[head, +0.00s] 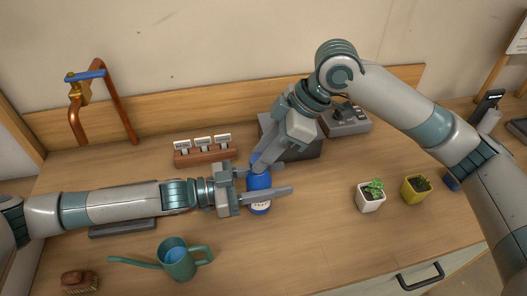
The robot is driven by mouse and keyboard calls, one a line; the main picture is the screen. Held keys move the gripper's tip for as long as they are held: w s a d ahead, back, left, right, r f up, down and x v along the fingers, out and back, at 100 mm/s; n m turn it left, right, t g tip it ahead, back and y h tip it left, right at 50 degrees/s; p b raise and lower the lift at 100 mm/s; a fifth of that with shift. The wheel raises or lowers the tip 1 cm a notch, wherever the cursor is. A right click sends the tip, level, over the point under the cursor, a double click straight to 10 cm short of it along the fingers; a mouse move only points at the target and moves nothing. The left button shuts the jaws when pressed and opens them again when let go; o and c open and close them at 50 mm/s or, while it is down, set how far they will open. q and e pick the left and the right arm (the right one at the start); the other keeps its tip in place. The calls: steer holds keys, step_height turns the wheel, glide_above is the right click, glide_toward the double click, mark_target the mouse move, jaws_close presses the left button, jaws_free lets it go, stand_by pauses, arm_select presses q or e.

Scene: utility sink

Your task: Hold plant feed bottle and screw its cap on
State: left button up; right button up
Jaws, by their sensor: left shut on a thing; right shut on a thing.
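The blue plant feed bottle (259,201) stands upright on the wooden counter, with a pale label low on its front. My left gripper (270,180) reaches in from the left and is shut on the bottle, one finger on its near side and the other partly hidden behind it. My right gripper (262,162) comes down from the upper right and is shut at the top of the bottle, on the cap. The cap is mostly hidden by the fingers, so how it sits on the neck cannot be told.
A wooden rack (205,153) with labelled cards stands behind my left arm. A green watering can (180,262) and a brush (80,283) are at the front left. A white potted plant (371,197) and a yellow pot (415,189) stand right. The counter front of the bottle is clear.

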steer(key=shift+f, duration=0.55)
